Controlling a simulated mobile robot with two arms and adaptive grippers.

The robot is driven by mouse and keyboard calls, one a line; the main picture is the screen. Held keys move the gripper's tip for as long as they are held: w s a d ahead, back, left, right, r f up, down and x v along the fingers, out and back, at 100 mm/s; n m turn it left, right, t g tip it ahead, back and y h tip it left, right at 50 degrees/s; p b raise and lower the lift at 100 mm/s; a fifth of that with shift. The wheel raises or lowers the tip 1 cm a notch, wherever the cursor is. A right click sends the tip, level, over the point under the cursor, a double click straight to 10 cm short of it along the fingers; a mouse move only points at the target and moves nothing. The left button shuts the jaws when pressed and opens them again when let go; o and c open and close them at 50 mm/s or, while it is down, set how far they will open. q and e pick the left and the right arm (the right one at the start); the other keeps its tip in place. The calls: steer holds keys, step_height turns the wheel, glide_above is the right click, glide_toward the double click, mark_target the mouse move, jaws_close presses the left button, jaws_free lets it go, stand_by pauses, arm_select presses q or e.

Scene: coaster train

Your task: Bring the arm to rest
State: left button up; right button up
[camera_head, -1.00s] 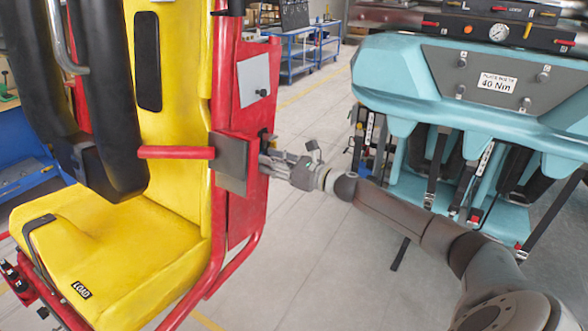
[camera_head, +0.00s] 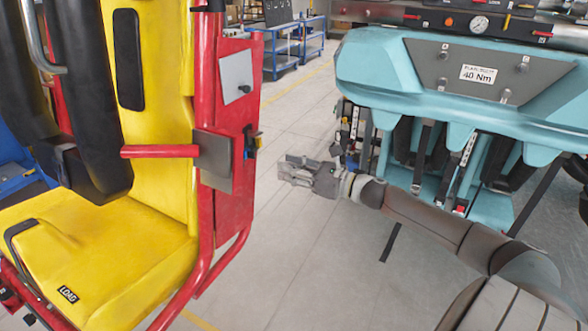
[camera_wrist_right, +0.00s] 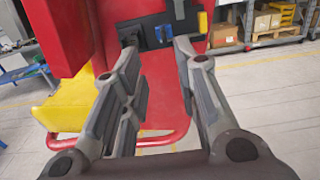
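My right gripper (camera_head: 287,171) is in the middle of the head view, on the arm that comes in from the right. It stands in free air, a little to the right of the red side frame of the yellow seat (camera_head: 150,165). In the right wrist view its fingers (camera_wrist_right: 152,45) are spread apart with nothing between them. Beyond the fingertips is a dark plate with a blue part (camera_wrist_right: 166,33) and a yellow part on the red frame. My left gripper is not in view.
The red side frame (camera_head: 228,130) with a grey plate (camera_head: 213,160) is left of the gripper. A teal coaster car (camera_head: 375,75) with a gauge is at the right. Blue carts (camera_head: 290,50) stand at the back. Grey floor (camera_head: 300,260) is clear between seat and car.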

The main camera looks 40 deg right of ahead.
steer(key=shift+s+d, duration=0.15)
steer(key=shift+s, duration=0.2)
stand_by(0.4)
